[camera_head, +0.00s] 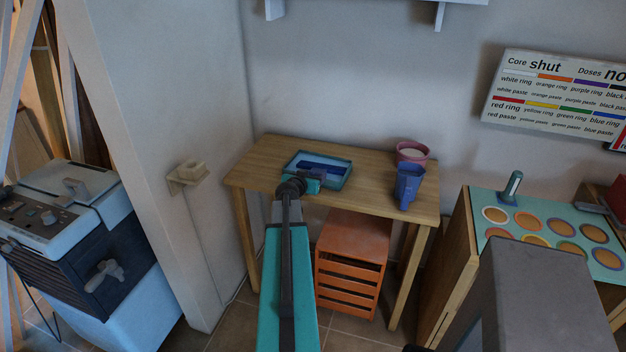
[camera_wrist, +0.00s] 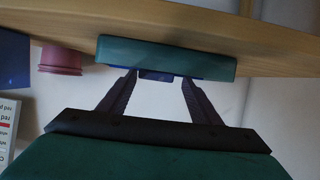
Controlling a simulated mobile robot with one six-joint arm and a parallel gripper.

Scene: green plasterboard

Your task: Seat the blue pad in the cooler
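The cooler appears to be the shallow teal tray (camera_head: 345,182) on the wooden table; it also shows in the wrist view (camera_wrist: 165,52), where the picture is upside down. The blue pad (camera_head: 325,165) shows inside the tray's outline in the head view. In the wrist view a strip of the blue pad (camera_wrist: 157,76) shows at the tray's rim. My gripper (camera_wrist: 159,79) is at the near rim, with its fingers apart on either side of a blue piece. Whether they press on it is unclear. The pad's underside is hidden.
A blue jug (camera_head: 408,187) and a pink pot (camera_head: 411,152) stand at the table's right. The wooden table (camera_head: 262,172) is bare left of the tray. An orange crate (camera_head: 352,250) sits below. A sign (camera_head: 555,95) hangs at right.

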